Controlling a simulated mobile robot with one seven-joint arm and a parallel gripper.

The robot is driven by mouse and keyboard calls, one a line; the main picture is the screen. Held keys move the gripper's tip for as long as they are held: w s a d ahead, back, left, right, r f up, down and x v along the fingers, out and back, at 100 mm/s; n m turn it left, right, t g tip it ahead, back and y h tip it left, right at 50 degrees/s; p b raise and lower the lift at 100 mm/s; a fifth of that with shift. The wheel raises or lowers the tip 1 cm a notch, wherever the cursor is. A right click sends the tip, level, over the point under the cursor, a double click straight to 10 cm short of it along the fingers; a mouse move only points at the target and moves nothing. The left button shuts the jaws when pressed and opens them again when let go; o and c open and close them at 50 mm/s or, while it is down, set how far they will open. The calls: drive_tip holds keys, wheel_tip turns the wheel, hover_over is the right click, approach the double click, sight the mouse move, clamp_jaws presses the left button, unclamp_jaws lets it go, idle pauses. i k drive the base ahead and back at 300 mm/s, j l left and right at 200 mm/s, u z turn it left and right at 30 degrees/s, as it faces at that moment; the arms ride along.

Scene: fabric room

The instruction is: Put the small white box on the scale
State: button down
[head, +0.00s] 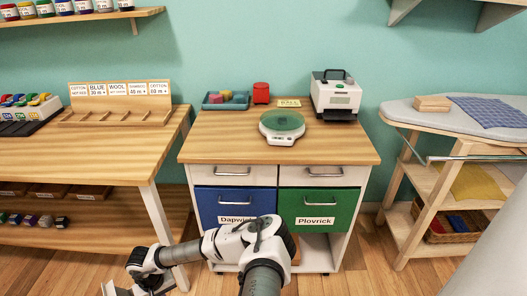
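The scale (269,134) is a round white device with a green top plate, standing on the wooden top of the middle cabinet. Nothing lies on its plate. I cannot make out a small white box for certain; a larger white machine (337,95) with a dark handle stands behind and right of the scale. My gripper (112,290) is low at the left, in front of the cabinet and well away from the scale. It is partly cut off by the bottom edge, so its opening is unclear, and I see nothing held in it.
The cabinet top (220,148) also holds a teal tray (212,106) with coloured blocks and a red container (261,93). Below are closed blue (207,200) and green (345,205) drawers. A wooden table (90,150) stands left, an ironing board (405,113) right.

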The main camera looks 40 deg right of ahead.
sight(288, 121)
drive_tip(key=j+z, duration=0.1)
drive_tip(key=j, duration=0.3)
drive_tip(key=i+j, duration=0.1)
drive_tip(key=j, duration=0.35)
drive_tip(key=z, duration=1.15)
